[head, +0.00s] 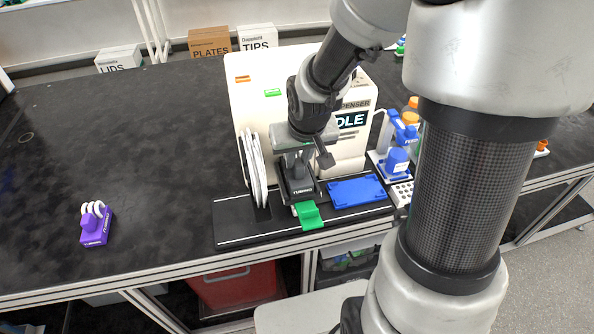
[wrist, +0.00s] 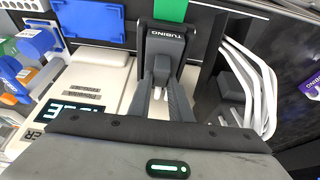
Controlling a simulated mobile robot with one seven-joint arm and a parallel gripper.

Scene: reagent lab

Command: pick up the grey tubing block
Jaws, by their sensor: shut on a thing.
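The grey tubing block (head: 299,190) is on the black dispenser deck, in front of the white dispenser, with the word "TUBING" on it. It also shows at the top middle of the wrist view (wrist: 166,46). My gripper (head: 297,160) reaches down onto it from above. In the wrist view its two fingers (wrist: 163,88) close on the block's near part. I cannot tell whether the block's underside touches the deck. White tubes (head: 254,165) stand in loops just left of the block; they also show to the right in the wrist view (wrist: 252,85).
A green clip (head: 308,215) and a blue tray (head: 356,192) lie beside the block on the deck (head: 235,222). The white dispenser (head: 262,100) stands close behind. A purple block (head: 96,228) with white loops sits far left; the bench between is clear.

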